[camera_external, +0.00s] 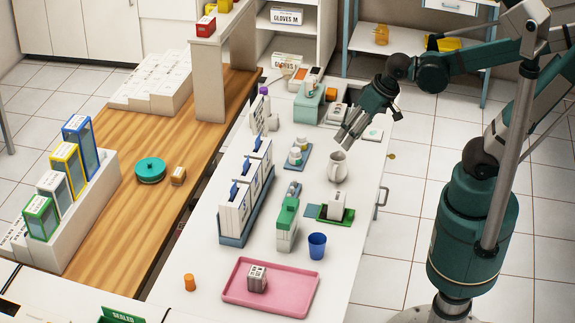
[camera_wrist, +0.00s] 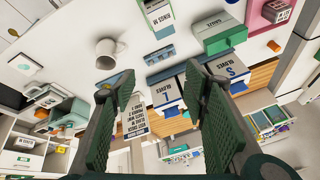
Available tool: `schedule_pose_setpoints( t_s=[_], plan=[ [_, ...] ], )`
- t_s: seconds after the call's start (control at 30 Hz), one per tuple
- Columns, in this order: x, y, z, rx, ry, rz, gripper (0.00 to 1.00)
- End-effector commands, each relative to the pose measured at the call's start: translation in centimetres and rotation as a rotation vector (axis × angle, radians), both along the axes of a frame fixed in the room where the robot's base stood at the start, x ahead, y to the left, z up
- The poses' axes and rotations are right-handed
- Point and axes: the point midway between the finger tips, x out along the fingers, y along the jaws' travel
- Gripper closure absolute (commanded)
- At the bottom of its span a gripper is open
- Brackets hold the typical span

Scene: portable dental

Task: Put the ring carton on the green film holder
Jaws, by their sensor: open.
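A small white carton (camera_external: 336,206), which I take as the ring carton, stands upright on a flat green holder (camera_external: 322,216) right of the table's middle. In the wrist view the carton (camera_wrist: 158,14) is at the top edge, partly cut off; its small lettering seems to include "RINGS". Little of the green holder shows there. My gripper (camera_external: 348,136) is open and empty, above the table behind the beige mug (camera_external: 337,168), well apart from the carton. Its two green fingers (camera_wrist: 150,88) are spread wide in the wrist view.
The mug stands between my gripper and the carton. A blue cup (camera_external: 317,246), a green-and-white box (camera_external: 287,225) and a blue rack of glove boxes (camera_external: 233,240) stand nearby. A pink tray (camera_external: 298,294) at the front holds another small carton (camera_external: 257,279).

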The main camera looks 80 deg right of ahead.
Motion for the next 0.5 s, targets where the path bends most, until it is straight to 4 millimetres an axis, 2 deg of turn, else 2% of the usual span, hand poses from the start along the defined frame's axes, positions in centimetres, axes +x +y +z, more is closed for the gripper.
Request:
schedule_pose_setpoints(
  t_s=[0.3,0.5],
  plan=[
    [-1.5,-1.0,2.5,-0.152,-0.120,0.257,0.55],
    [-2.0,-1.3,3.4,-0.220,-0.163,0.349,0.55]
  ],
)
